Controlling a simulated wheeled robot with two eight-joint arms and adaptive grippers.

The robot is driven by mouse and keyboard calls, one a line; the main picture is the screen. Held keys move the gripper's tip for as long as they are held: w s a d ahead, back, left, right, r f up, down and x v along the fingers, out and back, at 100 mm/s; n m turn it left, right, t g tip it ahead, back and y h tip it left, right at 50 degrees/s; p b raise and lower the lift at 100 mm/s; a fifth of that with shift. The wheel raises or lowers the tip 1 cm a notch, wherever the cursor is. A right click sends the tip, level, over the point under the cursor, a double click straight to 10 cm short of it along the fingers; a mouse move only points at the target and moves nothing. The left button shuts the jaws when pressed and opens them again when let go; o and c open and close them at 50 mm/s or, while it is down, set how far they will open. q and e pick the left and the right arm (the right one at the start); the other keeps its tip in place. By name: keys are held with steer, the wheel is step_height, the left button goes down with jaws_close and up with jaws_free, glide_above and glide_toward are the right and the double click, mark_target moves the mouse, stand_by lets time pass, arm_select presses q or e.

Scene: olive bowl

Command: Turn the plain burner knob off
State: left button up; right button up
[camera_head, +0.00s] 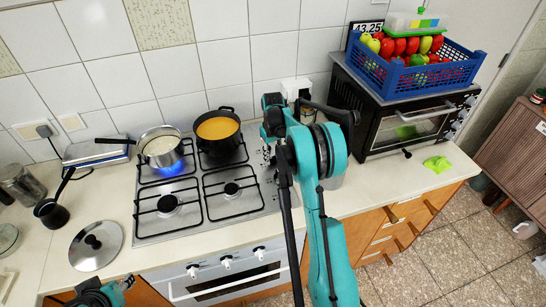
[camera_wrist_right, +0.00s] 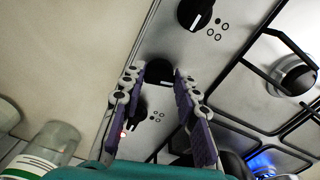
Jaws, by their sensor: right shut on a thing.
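The hob (camera_head: 205,182) has black control knobs along its right side, mostly hidden by my right arm in the head view. In the right wrist view my right gripper (camera_wrist_right: 157,80) is shut on a black burner knob (camera_wrist_right: 160,70), its purple-padded fingers on either side. Another black knob (camera_wrist_right: 195,14) with a white mark lies beyond it, and a third knob (camera_wrist_right: 136,113) lies nearer, partly behind the left finger. A blue flame (camera_head: 175,190) burns at the back left burner under the pot of pale contents (camera_head: 161,148). My left gripper (camera_head: 108,293) is only partly visible at the bottom left.
A black pot of orange contents (camera_head: 217,128) stands at the back right burner. The front burners are bare. A toaster oven (camera_head: 415,120) carries a blue fruit crate (camera_head: 425,72) at right.

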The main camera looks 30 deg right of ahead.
mark_target(272, 158)
steer(key=m, duration=0.4)
steer(key=shift+m, duration=0.3)
steer(key=m, duration=0.4)
steer(key=shift+a+b, duration=0.1)
steer(key=shift+b, duration=0.25)
steer(key=shift+m, duration=0.3)
steer(key=o, duration=1.2)
steer(key=shift+c, duration=0.2)
step_height(272, 158, up, 12)
